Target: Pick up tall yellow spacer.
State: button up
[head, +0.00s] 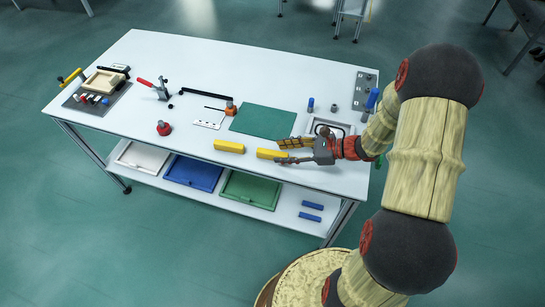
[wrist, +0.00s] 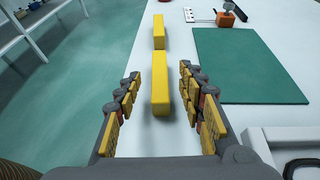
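Two yellow spacers lie on the white table. One yellow spacer (head: 229,146) is farther from my gripper and also shows in the wrist view (wrist: 158,32). The other yellow spacer (head: 268,154) is close to my gripper and fills the middle of the wrist view (wrist: 160,97). I cannot tell for sure which is the taller. My gripper (head: 279,152) is open, with its fingers on either side of the nearer spacer and gaps on both sides. The open gripper also shows in the wrist view (wrist: 161,76). The fingers partly hide the nearer spacer's end in the head view.
A green mat (head: 264,119) lies behind the spacers. Blue and grey posts (head: 311,104) stand at the right. The table's front edge is close to the spacers.

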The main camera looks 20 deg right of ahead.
aim_at(272, 155)
jog(key=shift+b+x, duration=0.35)
jog(key=shift+x, duration=1)
jog(key=shift+c, duration=1.3)
grip_shut()
